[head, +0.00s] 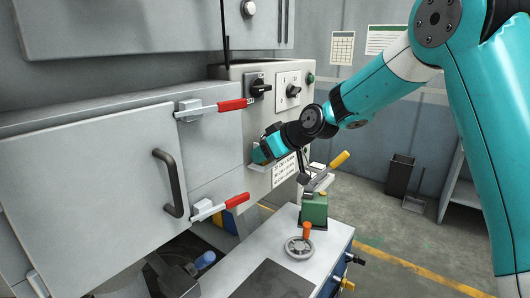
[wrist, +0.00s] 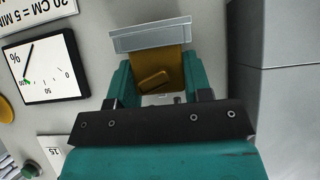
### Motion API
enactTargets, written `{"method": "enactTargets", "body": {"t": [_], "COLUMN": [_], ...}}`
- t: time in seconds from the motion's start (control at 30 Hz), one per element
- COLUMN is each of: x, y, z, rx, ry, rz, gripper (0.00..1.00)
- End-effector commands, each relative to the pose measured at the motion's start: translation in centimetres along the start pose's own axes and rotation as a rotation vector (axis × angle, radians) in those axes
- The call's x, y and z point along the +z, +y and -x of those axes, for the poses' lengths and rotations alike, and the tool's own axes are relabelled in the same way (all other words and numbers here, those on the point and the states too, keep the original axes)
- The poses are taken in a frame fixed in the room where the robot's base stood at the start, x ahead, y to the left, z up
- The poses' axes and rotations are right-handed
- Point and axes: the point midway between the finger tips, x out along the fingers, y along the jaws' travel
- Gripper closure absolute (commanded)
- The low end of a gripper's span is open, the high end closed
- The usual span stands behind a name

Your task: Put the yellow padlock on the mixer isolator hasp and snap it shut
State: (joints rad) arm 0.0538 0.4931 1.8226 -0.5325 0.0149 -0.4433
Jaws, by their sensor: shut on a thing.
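The yellow padlock (wrist: 172,62) is between the two teal fingers of my gripper (wrist: 157,78) in the wrist view; the gripper is shut on it. In the head view my gripper (head: 262,154) is at the grey control panel, below the switches, and only a sliver of the padlock shows. A grey ledge (wrist: 150,36) is just beyond the padlock in the wrist view and covers its far end. The shackle is not clearly seen. A black rotary switch (head: 261,87) is higher on the panel; I cannot tell whether it is the mixer isolator, and no hasp is clear.
A white dial plate (head: 288,91) is beside the switch. Red-handled clamps (head: 232,104) stick out from the door at left. A green device with a yellow-handled lever (head: 315,208) and a handwheel (head: 299,247) stand on the bench below. A grey cabinet side (wrist: 288,90) is at right in the wrist view.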

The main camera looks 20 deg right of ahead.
Motion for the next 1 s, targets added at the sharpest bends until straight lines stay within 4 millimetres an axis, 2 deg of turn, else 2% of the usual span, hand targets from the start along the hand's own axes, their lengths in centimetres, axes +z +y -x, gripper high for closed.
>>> {"method": "enactTargets", "body": {"t": [0.03, 0.1, 0.3, 0.37, 0.47, 1.0], "x": [0.0, 0.0, 0.1, 0.1, 0.1, 0.2], "y": [0.0, 0.0, 0.0, 0.1, 0.1, 0.1], "z": [0.0, 0.0, 0.1, 0.5, 1.7, 14.4], "rx": [0.0, 0.0, 0.0, 0.001, 0.004, 0.006], "ry": [0.001, 0.001, -0.001, 0.001, 0.001, 0.002], "rz": [0.0, 0.0, 0.0, -0.001, -0.001, 0.0], "gripper": [0.48, 0.34, 0.34, 0.25, 0.25, 0.25]}}
